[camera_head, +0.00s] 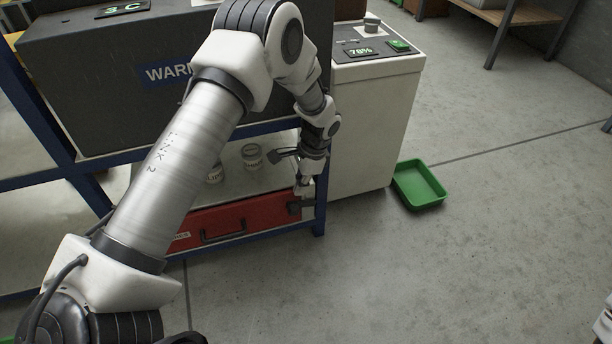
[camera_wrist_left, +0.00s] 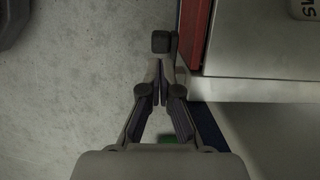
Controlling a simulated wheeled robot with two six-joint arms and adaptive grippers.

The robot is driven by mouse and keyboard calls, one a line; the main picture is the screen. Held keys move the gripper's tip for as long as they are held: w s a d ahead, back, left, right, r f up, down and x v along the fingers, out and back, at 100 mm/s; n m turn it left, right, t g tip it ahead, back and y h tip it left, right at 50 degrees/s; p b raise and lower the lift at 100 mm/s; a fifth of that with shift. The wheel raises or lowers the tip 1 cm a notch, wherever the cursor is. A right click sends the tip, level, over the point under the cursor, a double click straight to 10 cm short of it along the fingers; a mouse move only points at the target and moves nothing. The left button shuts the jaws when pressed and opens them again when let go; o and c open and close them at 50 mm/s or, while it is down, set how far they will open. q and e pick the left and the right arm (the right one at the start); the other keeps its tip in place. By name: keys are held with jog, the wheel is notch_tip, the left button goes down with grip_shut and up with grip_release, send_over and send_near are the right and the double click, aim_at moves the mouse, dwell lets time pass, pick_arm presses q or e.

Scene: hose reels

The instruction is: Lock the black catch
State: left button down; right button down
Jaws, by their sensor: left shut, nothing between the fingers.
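The black catch (camera_head: 294,208) is on the right end of the red drawer front (camera_head: 215,226) under the shelf. In the left wrist view, a black block that looks like the catch's handle (camera_wrist_left: 161,42) stands out beside the red edge (camera_wrist_left: 195,35). My left gripper (camera_head: 304,190) is at the catch, pointing down. In the left wrist view its closed fingers (camera_wrist_left: 159,68) are empty, with their tips just short of the block. I cannot tell whether they touch it. The gripper partly hides the catch in the head view. My right gripper is not visible.
Jars (camera_head: 252,156) stand on the shelf above the drawer. A blue frame post (camera_head: 319,205) is close to the catch on the right. A white cabinet (camera_head: 370,130) and a green tray (camera_head: 419,185) are further right. The floor in front is clear.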

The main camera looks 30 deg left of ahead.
aim_at(291, 208)
pick_arm(q)
jog(key=b+x, duration=0.2)
jog(key=x, duration=0.3)
jog(key=shift+f+b, duration=0.4)
jog(key=shift+r, duration=0.1)
jog(key=shift+s+a+p, duration=0.1)
jog(key=shift+p, duration=0.25)
jog(key=p, duration=0.2)
jog(key=t+h+p, duration=0.1)
jog(key=shift+s+a+f+p, duration=0.25)
jog(key=shift+s+a+p, duration=0.05)
jog(key=shift+s+p, duration=0.1)
jog(key=shift+f, duration=0.55)
jog(key=shift+r+p, duration=0.9)
jog(key=shift+p, duration=0.05)
